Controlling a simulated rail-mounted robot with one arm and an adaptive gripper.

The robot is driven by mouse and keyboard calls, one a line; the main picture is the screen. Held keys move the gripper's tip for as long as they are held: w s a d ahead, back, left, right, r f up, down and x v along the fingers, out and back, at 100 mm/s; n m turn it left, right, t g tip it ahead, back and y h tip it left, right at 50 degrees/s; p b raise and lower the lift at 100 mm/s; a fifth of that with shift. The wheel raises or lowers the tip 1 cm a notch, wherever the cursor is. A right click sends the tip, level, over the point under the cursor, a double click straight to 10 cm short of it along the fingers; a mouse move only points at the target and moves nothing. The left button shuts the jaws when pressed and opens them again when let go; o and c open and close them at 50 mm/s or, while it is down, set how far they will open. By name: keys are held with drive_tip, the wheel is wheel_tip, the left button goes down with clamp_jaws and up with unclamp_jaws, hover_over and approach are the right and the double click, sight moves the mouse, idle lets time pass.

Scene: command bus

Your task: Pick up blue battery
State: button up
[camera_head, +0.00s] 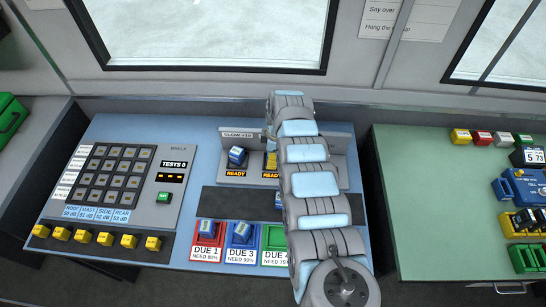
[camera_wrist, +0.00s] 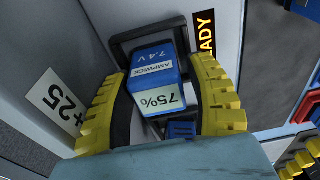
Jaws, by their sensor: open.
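In the wrist view a blue battery (camera_wrist: 154,70), marked "AMPWICK 7.4 V" and "75%", sits in a dark holder on a light panel. My gripper (camera_wrist: 163,78) is open, with one yellow-padded finger on each side of the battery. I cannot tell whether either finger touches it. In the head view my arm covers my gripper and that battery. Another blue battery (camera_head: 237,155) stands in the left charger bay, above a "READY" display.
A yellow battery (camera_head: 271,160) stands beside my arm. Blue batteries lie in the red tray (camera_head: 206,255) and the blue tray (camera_head: 241,256); a green tray (camera_head: 274,257) is partly hidden. A keypad panel (camera_head: 120,185) is left, a green table (camera_head: 430,220) right.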

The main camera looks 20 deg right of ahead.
drive_tip(key=shift+f, duration=0.35)
clamp_jaws()
drive_tip(key=shift+r, duration=0.1)
